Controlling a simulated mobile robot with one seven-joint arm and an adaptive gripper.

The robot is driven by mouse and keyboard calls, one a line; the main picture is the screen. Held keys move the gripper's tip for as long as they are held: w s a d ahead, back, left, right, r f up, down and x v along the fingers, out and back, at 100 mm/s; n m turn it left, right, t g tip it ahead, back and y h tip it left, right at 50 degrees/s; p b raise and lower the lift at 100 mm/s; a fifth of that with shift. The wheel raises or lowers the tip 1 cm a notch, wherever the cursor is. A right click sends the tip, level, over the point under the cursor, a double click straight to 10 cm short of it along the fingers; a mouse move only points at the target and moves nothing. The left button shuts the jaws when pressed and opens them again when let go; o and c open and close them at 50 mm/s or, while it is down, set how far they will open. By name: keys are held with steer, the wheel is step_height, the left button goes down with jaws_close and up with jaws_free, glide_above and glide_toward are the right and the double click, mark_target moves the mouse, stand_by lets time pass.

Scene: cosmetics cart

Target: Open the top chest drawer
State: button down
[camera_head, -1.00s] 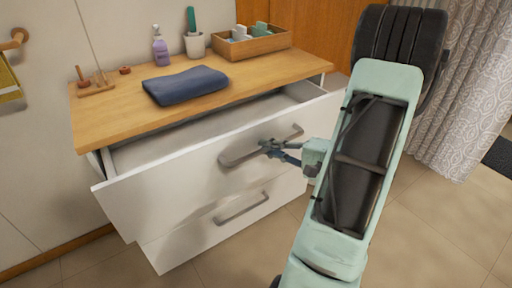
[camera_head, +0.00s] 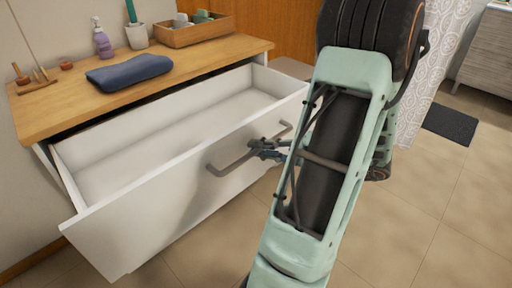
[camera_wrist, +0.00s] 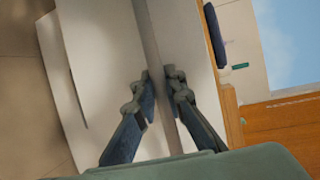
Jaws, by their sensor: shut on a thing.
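The top chest drawer (camera_head: 190,180) is white and pulled well out of the chest; its inside looks empty. Its long grey handle (camera_head: 230,163) runs across the front panel. My gripper (camera_head: 268,149) is shut on the handle, near its right half. In the wrist view, the fingers of my gripper (camera_wrist: 160,92) lie on either side of the handle bar (camera_wrist: 152,50). The lower drawer is hidden behind the pulled-out top drawer in the head view.
The wooden chest top (camera_head: 200,60) carries a folded blue towel (camera_head: 129,72), a purple bottle (camera_head: 102,40), a cup (camera_head: 137,36) and a wooden box (camera_head: 194,31). A dark mat (camera_head: 450,124) lies on the floor at right. The tiled floor (camera_head: 410,220) in front is clear.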

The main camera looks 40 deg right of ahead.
stand_by(0.3)
steer(key=c, duration=2)
jaws_free()
steer(key=shift+o, duration=0.2)
steer(key=shift+s, duration=0.1)
steer(key=v, duration=1.2)
steer(key=shift+r, duration=0.1)
